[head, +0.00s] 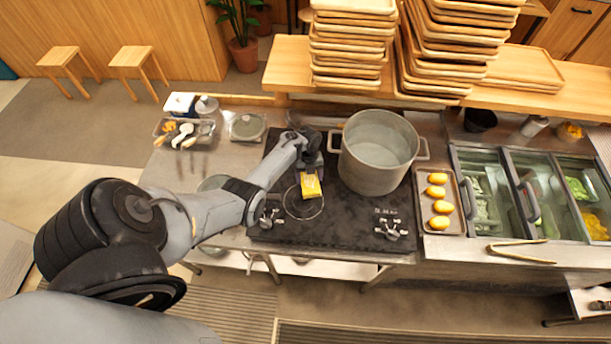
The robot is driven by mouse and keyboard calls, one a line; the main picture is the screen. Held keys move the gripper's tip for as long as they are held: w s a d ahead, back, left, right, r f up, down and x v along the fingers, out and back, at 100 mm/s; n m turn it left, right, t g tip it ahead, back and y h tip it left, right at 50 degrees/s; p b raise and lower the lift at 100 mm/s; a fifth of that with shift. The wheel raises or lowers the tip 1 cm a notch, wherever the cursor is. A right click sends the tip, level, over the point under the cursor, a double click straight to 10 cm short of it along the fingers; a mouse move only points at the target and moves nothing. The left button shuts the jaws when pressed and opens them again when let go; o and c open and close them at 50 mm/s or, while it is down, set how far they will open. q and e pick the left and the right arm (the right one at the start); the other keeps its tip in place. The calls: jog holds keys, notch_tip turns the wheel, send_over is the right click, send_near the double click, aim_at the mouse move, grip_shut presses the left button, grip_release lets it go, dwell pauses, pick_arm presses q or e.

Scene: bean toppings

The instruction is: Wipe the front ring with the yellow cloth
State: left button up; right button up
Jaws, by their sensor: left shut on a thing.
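A yellow cloth (311,185) is held in my left gripper (309,170), which reaches in from the left over the dark stove top (345,228). The gripper is shut on the cloth. The front ring (303,216) is a thin round outline on the left half of the stove. The cloth is over the far part of this ring. I cannot tell whether it touches the surface. My right gripper is not in view.
A large grey pot (376,152) stands right of the gripper, close to it. A tray (453,228) with several yellow items is further right, beside metal tongs (520,246) and glass-lidded food bins (495,195). Stove knobs (390,230) stick up at the front. Stacked wooden trays (352,45) stand behind.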

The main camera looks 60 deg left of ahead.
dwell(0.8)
pick_arm(q)
jog(key=shift+s+a, duration=0.1)
jog(key=shift+s, duration=0.1)
jog(key=shift+s+a+p, duration=0.5)
jog(key=shift+s, duration=0.25)
jog(key=shift+s+a+p, duration=0.45)
jog(key=shift+s, duration=0.25)
jog(key=shift+w+d, duration=0.1)
jog(key=shift+w, duration=0.05)
jog(key=shift+w+d+b, duration=0.3)
jog(key=shift+w+d, duration=0.25)
jog(key=shift+w, duration=0.25)
jog(key=shift+w+d+b, duration=0.25)
jog(key=shift+w+d, duration=0.25)
jog(key=shift+w, duration=0.25)
notch_tip(320, 180, up, 8)
jog(key=p, duration=0.8)
